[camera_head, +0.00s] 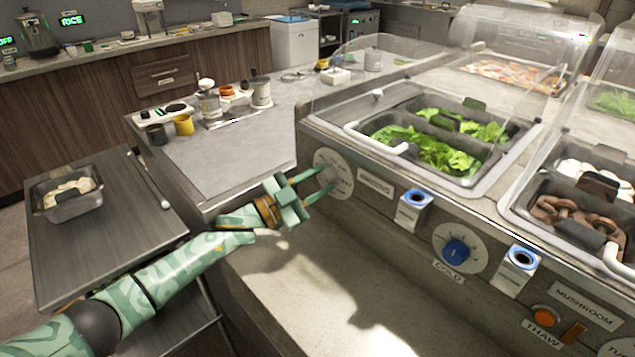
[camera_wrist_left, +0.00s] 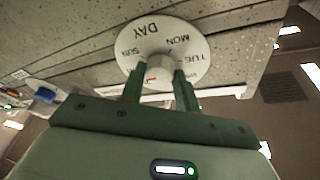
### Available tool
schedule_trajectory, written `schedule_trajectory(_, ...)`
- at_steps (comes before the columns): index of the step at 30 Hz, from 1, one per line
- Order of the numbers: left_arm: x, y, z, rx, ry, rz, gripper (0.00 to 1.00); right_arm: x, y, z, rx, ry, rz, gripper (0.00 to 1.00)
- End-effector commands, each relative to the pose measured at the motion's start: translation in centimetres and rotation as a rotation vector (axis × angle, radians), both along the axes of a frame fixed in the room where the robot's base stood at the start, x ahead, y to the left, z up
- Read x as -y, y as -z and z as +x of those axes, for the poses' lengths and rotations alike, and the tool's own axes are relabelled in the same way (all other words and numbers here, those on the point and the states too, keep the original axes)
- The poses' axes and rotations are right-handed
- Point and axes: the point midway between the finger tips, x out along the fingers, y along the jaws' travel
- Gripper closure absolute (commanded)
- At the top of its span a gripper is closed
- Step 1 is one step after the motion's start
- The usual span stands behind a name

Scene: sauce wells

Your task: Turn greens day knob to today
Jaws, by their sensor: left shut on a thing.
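The day dial, a round white disc (camera_head: 342,160), is on the front panel at the left end of the counter, below the greens well. In the left wrist view the dial (camera_wrist_left: 190,45) reads DAY, MON, TUE and SUN, seen upside down. My left gripper (camera_head: 329,179) is shut on the pale knob (camera_wrist_left: 153,66) at the disc's centre, one finger on each side. A small red mark shows on the knob. The fingers hide part of the dial, and I cannot tell which day the knob points to. My right gripper is not in view.
The greens well (camera_head: 478,186) holds leaves under a clear guard. A blue COLD knob (camera_head: 457,250), blue-topped holders (camera_head: 414,206) and an orange THAW button (camera_head: 546,316) are along the panel to the right. A side table (camera_head: 110,235) with a metal pan stands left.

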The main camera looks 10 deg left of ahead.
Motion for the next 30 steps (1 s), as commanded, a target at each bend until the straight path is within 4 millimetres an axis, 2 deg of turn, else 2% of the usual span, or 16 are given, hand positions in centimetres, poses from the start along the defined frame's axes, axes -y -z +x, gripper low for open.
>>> schedule_trajectory(13,0.0,0.2,0.0,0.0,0.0,0.009,0.91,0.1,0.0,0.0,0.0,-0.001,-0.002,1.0)
schedule_trajectory(14,0.0,0.2,0.0,0.0,0.0,0.009,0.6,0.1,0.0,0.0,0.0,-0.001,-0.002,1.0)
schedule_trajectory(15,0.0,0.2,0.0,0.001,0.001,0.008,0.49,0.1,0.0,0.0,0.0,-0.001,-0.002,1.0)
schedule_trajectory(16,0.0,0.2,0.0,0.001,0.0,0.008,0.47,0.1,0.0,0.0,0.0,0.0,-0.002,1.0)
schedule_trajectory(25,-0.2,0.1,-0.2,0.002,0.0,0.007,0.47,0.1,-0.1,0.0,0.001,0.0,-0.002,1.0)
schedule_trajectory(30,-2.0,0.6,-1.9,0.001,-0.001,0.009,0.47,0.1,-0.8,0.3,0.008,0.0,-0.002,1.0)
